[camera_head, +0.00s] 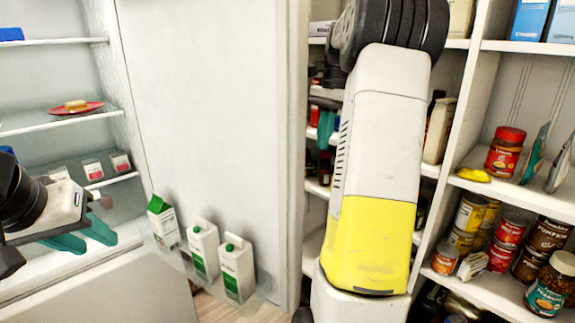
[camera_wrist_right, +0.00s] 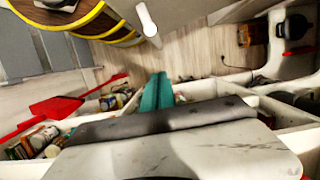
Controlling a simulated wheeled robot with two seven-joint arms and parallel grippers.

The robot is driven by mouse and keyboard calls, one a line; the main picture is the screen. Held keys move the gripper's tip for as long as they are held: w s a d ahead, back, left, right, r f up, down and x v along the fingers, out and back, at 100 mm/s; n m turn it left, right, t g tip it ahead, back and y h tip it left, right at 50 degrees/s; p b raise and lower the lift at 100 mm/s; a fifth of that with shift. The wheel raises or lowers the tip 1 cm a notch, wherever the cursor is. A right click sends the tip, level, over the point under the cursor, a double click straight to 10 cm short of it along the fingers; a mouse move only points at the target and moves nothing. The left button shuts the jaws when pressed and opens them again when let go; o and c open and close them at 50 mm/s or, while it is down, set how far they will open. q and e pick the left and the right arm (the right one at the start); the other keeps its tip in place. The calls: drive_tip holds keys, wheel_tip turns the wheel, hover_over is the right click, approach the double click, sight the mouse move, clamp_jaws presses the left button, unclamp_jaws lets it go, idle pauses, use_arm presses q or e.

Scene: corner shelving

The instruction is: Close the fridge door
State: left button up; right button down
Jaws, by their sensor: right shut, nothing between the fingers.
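The fridge (camera_head: 55,84) stands open at the left of the head view, its lit shelves showing. The fridge door (camera_head: 200,100) is the tall white panel at centre-left, swung open with its inner side facing me. Several milk cartons (camera_head: 203,248) stand in its low clear rack. My left gripper (camera_head: 86,240) is in front of the fridge's lower shelves, its teal fingers apart and empty. My right gripper (camera_head: 327,128) is right of the door, by the pantry shelves and partly hidden by my arm. Its teal fingers (camera_wrist_right: 157,92) are together and empty in the right wrist view.
Pantry shelves (camera_head: 517,190) with cans and jars fill the right side, close to my right arm. A red plate (camera_head: 77,109) with food sits on a fridge shelf. A wooden floor (camera_wrist_right: 200,57) shows in the wrist view.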

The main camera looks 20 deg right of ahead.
drive_tip(key=s+a+f, duration=0.2)
drive_tip(key=a+f, duration=0.3)
drive_tip(key=shift+s+f, duration=0.15)
drive_tip(key=shift+f, duration=0.25)
